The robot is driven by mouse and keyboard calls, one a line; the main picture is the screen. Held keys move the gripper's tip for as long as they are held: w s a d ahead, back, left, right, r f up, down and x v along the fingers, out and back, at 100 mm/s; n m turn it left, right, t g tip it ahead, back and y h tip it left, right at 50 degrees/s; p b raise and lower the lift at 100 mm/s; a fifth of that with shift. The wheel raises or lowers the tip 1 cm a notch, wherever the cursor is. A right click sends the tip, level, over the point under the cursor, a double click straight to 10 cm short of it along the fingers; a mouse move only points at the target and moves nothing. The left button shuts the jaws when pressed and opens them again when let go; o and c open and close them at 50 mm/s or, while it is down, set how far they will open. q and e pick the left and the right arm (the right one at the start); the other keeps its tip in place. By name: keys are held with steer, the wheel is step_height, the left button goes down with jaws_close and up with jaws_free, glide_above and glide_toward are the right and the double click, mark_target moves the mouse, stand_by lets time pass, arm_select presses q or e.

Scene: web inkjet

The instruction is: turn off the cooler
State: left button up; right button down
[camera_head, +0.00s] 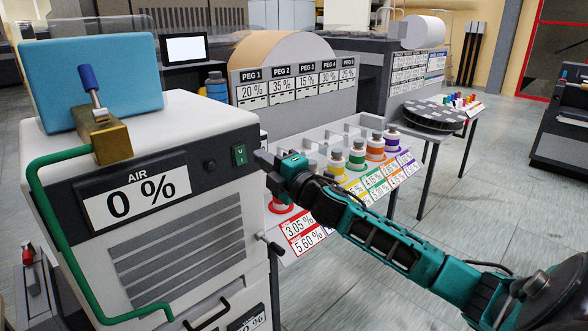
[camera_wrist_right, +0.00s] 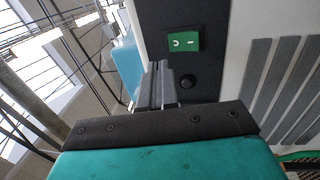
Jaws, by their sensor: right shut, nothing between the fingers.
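The white cabinet (camera_head: 190,235), which appears to be the cooler, stands at the left in the head view. Its dark front panel carries an "AIR 0 %" display (camera_head: 137,200) and a green rocker switch (camera_head: 239,154) at the right end. In the right wrist view the switch (camera_wrist_right: 185,41) shows two white marks; which side is pressed I cannot tell. A round black knob (camera_wrist_right: 187,82) sits beside it. My right gripper (camera_head: 262,158) is shut and empty, just right of the switch. Its fingertips (camera_wrist_right: 157,68) appear close to the panel; contact is unclear. My left gripper is out of view.
A blue box (camera_head: 90,80) and a brass valve block (camera_head: 103,135) with a blue lever sit on the cabinet, with a green pipe (camera_head: 60,220) running down its front. A rack of coloured bottles (camera_head: 357,155) stands behind my right arm.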

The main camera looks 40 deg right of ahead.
steer(key=s, duration=0.7)
steer(key=shift+s+d+r, duration=0.25)
steer(key=shift+d+r, duration=0.15)
steer(key=s+a+f+m+g, duration=0.2)
steer(key=s+a+f+m, duration=0.1)
steer(key=f, duration=0.4)
steer(key=s+a+f+m+g, duration=0.1)
steer(key=s+a+f+m, duration=0.15)
steer(key=f, duration=0.55)
steer(key=s+a+f+m+g, duration=0.2)
steer(key=f+m, duration=0.2)
steer(key=f, duration=0.3)
steer(key=s+a+f+m+g, duration=0.4)
steer(key=s+a+f+m, duration=0.3)
steer(key=s+a+f, duration=0.4)
steer(key=shift+s+a+f, duration=0.35)
steer(key=shift+s+f, duration=0.15)
steer(key=shift+f, duration=0.1)
